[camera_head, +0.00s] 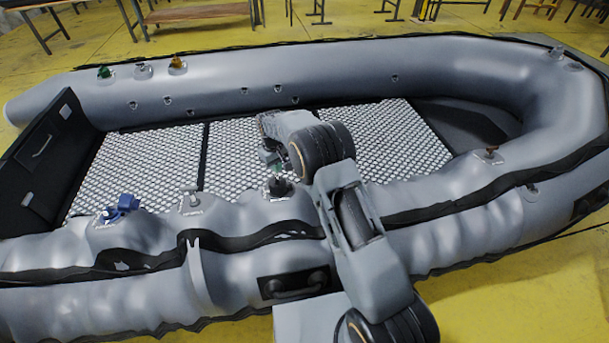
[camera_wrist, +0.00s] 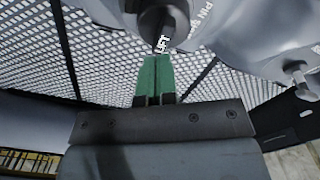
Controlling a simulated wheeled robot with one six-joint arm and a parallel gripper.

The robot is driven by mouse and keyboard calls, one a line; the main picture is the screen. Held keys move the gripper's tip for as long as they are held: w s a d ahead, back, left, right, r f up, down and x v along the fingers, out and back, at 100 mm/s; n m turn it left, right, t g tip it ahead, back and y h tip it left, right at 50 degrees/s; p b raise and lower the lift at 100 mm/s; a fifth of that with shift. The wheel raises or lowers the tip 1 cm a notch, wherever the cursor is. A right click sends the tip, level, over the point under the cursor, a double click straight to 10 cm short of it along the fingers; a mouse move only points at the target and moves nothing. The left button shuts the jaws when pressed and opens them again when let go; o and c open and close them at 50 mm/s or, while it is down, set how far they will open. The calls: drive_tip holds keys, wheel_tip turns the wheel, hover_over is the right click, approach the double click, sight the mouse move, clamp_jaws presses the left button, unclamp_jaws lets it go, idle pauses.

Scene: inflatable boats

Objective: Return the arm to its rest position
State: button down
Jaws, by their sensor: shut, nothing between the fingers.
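My arm crosses the near tube of the grey inflatable boat (camera_head: 80,255) in the head view and bends back over the boat. My gripper (camera_head: 277,168) is small and partly hidden there, close to a dark valve (camera_head: 279,187) on the near tube. In the wrist view my gripper (camera_wrist: 157,60) shows two green fingers pressed together, with nothing between them. Their tips point at a dark round knob (camera_wrist: 162,22) with a "LIFT" label beside it. I cannot tell whether the tips touch it.
A blue-handled valve (camera_head: 125,203) and a grey valve (camera_head: 190,198) sit left along the near tube. Green (camera_head: 104,72), grey (camera_head: 143,69) and orange (camera_head: 178,64) valves sit on the far tube. The patterned boat floor (camera_head: 150,160) is clear. Tables (camera_head: 195,14) stand behind.

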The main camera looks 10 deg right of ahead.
sight(281, 186)
wheel_tip(281, 186, up, 3)
drive_tip(key=shift+f+p, duration=0.1)
drive_tip(key=shift+p, duration=0.55)
drive_tip(key=shift+w, duration=0.15)
drive_tip(key=shift+m+g, duration=0.5)
drive_tip(key=shift+m, duration=0.1)
drive_tip(key=s+f, duration=0.1)
drive_tip(key=s, duration=0.1)
drive_tip(key=s+d+f, duration=0.1)
drive_tip(key=s, duration=0.1)
drive_tip(key=shift+f, duration=0.2)
drive_tip(key=s+d+r+m+t+p, duration=0.1)
drive_tip(key=s+d+r+p, duration=0.3)
drive_tip(key=s+r, duration=0.5)
drive_tip(key=s+d+r+m+t+p, duration=0.2)
drive_tip(key=s+r+p, duration=0.7)
drive_tip(key=r, duration=0.9)
drive_tip(key=s+d+r+m+t+p, duration=0.1)
drive_tip(key=s+d+r+p, duration=0.5)
drive_tip(key=s+r, duration=0.3)
wheel_tip(281, 186, up, 5)
drive_tip(key=shift+s+f+m+t+p, duration=0.2)
drive_tip(key=shift+s+m+t+p, duration=0.1)
drive_tip(key=shift+s+m+p, duration=0.15)
